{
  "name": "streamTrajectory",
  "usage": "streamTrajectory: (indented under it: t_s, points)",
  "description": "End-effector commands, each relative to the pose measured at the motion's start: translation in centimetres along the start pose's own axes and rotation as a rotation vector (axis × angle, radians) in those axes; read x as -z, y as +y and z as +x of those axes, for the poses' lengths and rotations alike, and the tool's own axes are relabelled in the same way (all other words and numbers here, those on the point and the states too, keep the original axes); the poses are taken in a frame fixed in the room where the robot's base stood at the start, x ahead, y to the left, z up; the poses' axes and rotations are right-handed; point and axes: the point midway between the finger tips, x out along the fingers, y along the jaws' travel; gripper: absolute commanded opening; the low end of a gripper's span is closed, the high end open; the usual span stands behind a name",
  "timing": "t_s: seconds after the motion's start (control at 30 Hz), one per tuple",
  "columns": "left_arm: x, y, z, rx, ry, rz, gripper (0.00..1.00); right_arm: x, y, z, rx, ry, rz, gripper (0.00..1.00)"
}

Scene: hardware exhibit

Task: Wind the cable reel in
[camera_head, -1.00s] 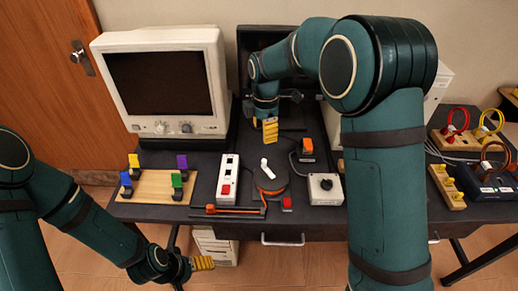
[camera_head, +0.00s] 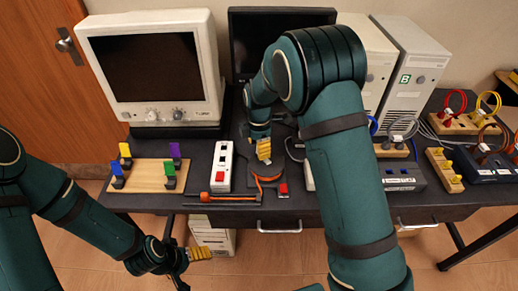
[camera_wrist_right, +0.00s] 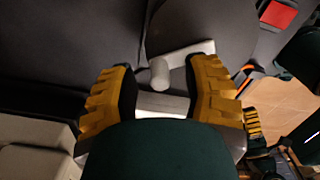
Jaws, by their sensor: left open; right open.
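The cable reel (camera_head: 266,179) is a dark disc near the front of the dark table, with orange cable (camera_head: 233,198) running left from it. My right gripper (camera_head: 264,148) is above the reel and hides much of it in the head view. In the right wrist view, the reel's pale crank handle (camera_wrist_right: 176,64) lies between the two open yellow fingers of my right gripper (camera_wrist_right: 170,85). I cannot tell whether the fingers touch it. My left gripper (camera_head: 201,254) is open and empty, low in front of the table and away from the reel.
A white switch box (camera_head: 223,168) stands left of the reel, and a red block (camera_head: 283,190) lies just in front-right. A wooden board (camera_head: 148,175) with coloured clips is further left. A monitor (camera_head: 152,65) and computer towers (camera_head: 412,75) stand behind.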

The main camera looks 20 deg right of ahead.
Motion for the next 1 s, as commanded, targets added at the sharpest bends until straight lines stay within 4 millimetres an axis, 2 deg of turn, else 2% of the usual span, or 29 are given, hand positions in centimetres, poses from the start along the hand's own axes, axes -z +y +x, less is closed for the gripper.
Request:
streamTrajectory:
  t_s: [0.33, 0.37, 0.5, 1.0]
  points:
    - [0.03, -0.02, 0.07, 0.000, 0.001, 0.000, 0.83, -0.03, 0.00, 0.46, 0.000, -0.001, 0.000, 0.48]
    - [0.03, -0.02, 0.07, 0.000, 0.001, 0.000, 0.83, -0.02, 0.00, 0.46, 0.000, -0.001, 0.000, 0.51]
    - [0.03, -0.02, 0.07, 0.000, 0.001, 0.000, 0.83, -0.02, 0.00, 0.44, 0.000, -0.001, 0.000, 0.01]
    - [0.00, 0.10, -0.26, 0.000, -0.001, 0.000, 0.83, -0.34, 0.06, 0.36, 0.000, 0.000, 0.063, 0.00]
